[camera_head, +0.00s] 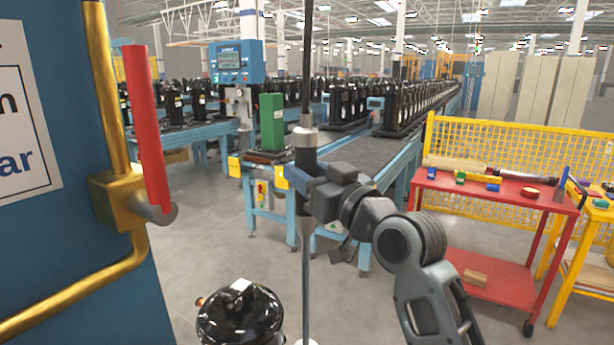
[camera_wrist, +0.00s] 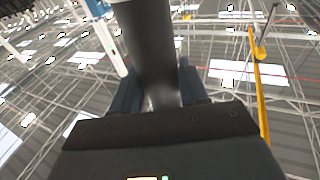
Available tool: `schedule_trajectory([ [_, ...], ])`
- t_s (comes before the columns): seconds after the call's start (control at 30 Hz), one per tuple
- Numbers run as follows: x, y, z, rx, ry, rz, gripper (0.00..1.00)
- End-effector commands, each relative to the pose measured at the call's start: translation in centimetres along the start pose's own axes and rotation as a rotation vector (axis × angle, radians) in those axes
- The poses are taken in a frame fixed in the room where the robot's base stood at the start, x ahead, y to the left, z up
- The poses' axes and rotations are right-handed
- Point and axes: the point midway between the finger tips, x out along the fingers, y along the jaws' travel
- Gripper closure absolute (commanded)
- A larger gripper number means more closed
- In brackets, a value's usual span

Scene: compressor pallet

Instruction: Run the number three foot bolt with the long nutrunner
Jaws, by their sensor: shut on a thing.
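My gripper (camera_head: 303,182) is shut on the dark body of the long nutrunner (camera_head: 305,228). The tool hangs upright, with a silver collar above the grip and a thin steel shaft running down to the bottom edge of the head view. In the wrist view my gripper (camera_wrist: 158,92) has its two blue-grey fingers on either side of the nutrunner's dark barrel (camera_wrist: 147,45). A glossy black compressor (camera_head: 240,315) stands at the bottom, left of the shaft, cut off by the frame. The foot bolts and the tool's lower end cannot be made out.
A blue panel with a yellow pipe (camera_head: 105,110) and a red handle (camera_head: 147,130) fills the near left. A red cart (camera_head: 500,197) with small parts stands right, before a yellow mesh fence (camera_head: 520,150). Conveyors (camera_head: 375,155) with black compressors run behind. Grey floor lies between.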

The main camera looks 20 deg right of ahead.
Motion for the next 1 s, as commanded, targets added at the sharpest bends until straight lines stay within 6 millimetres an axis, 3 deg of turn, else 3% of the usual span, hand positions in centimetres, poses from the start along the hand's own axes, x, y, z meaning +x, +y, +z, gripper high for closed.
schedule_trajectory([
  [0.53, -0.1, 0.0, -0.2, 0.0, 0.006, -0.001, 1.0],
  [1.0, -0.5, 0.0, 3.1, 0.001, 0.004, -0.001, 1.0],
])
